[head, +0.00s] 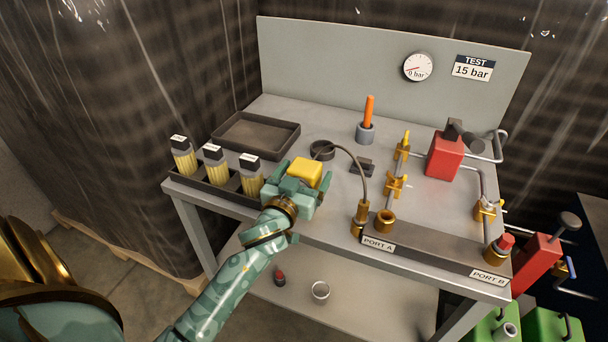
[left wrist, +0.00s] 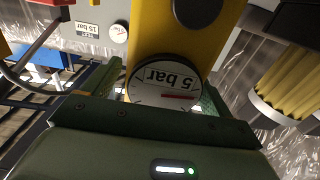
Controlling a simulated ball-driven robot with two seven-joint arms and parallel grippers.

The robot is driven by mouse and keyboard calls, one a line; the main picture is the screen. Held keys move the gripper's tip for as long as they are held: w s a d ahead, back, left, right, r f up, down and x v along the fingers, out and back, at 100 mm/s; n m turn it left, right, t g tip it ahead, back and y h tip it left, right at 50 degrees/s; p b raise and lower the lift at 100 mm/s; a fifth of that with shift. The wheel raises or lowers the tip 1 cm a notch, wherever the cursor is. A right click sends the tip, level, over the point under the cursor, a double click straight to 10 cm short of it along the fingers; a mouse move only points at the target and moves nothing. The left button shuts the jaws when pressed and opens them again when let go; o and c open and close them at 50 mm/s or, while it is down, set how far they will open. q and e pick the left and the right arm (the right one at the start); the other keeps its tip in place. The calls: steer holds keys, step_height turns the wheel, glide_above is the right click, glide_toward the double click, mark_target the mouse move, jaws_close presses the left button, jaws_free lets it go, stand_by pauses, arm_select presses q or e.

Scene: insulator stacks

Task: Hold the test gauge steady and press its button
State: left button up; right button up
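The test gauge is a yellow block (head: 306,172) at the front left of the table in the head view. In the left wrist view its yellow body (left wrist: 165,40) carries a round white dial (left wrist: 163,84) that reads upside down as "5 bar", with a red needle. A dark round button-like disc (left wrist: 197,10) is on the same face, cut by the picture's top edge. My right gripper is in neither view.
A rack with several yellow-bodied bottles (head: 213,166) stands just left of my gripper. An empty dark tray (head: 256,133) is behind. A hose (head: 357,166) arches to the PORT A block (head: 430,247).

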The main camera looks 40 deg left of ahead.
arm_select(q)
steer(key=c, duration=1)
steer(key=shift+c, duration=0.5)
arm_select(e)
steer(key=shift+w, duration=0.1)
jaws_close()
arm_select(q)
steer(key=shift+f, duration=0.1)
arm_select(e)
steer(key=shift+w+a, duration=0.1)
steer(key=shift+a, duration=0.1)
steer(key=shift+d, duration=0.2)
